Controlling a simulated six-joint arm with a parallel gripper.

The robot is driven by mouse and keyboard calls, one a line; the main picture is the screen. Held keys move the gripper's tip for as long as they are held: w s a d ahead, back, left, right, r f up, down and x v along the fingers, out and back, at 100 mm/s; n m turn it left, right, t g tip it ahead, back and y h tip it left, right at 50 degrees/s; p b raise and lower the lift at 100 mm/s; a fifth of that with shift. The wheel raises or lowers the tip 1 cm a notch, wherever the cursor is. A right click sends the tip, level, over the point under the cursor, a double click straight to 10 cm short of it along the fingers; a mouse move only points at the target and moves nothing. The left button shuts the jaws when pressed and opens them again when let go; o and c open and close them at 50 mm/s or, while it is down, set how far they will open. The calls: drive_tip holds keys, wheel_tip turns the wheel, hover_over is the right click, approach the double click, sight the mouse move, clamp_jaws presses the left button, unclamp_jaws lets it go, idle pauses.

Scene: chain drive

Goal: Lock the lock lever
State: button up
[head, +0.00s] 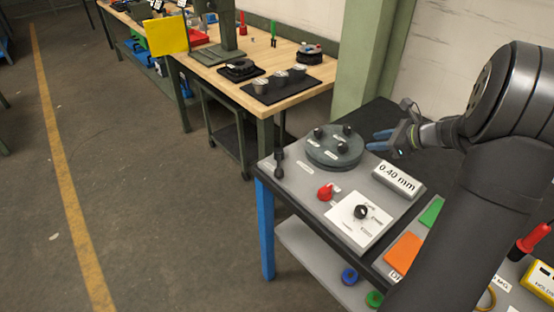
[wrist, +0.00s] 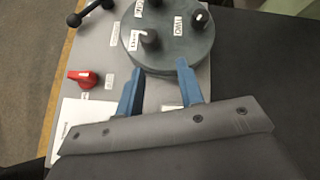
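Two parts could be the lock lever; their small labels are not readable. One is a black lever with a rounded end (head: 278,166) at the panel's left corner, also in the wrist view (wrist: 92,14). The other is a red knob (head: 325,192) on the panel, seen at left in the wrist view (wrist: 82,78). My gripper (head: 373,140) is open and empty, to the right of the round dark disc (head: 334,153) and apart from both parts. In the wrist view its blue fingers (wrist: 160,66) point toward the disc's near edge.
The disc carries several black knobs. A wooden bench (head: 270,72) stands behind at left. Open floor lies left.

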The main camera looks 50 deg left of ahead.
drive_tip(key=shift+s+a+f+n+g+h, duration=0.2)
drive_tip(key=shift+s+a+n, duration=0.15)
drive_tip(key=shift+s+a, duration=0.2)
drive_tip(key=shift+s+a+f+n+g+h, duration=0.2)
drive_tip(key=shift+s+a+n, duration=0.2)
drive_tip(key=shift+s, duration=0.2)
clamp_jaws()
drive_tip(key=s+a+f+n+h, duration=0.1)
drive_tip(key=s+a+n+h, duration=0.2)
drive_tip(key=s, duration=0.3)
drive_tip(key=s+a+f+n+h, duration=0.2)
drive_tip(key=s+a+n+h, duration=0.1)
drive_tip(key=s+n, duration=0.2)
drive_tip(key=s+a+f+n+h, duration=0.2)
drive_tip(key=s+a+n, duration=0.1)
drive_tip(key=s, duration=0.5)
drive_tip(key=shift+n+h, duration=0.4)
drive_tip(key=shift+n, duration=0.15)
drive_tip(key=s+a+r+n+t, duration=0.2)
drive_tip(key=s+a+n+t, duration=0.2)
drive_tip(key=s+n, duration=0.2)
drive_tip(key=s+a+r+n+t, duration=0.3)
drive_tip(key=s+a+n+t, duration=0.1)
drive_tip(key=s, duration=0.4)
drive_tip(key=shift+a+r+n, duration=0.15)
drive_tip(key=shift+a+n, duration=0.35)
drive_tip(key=shift+n, duration=0.4)
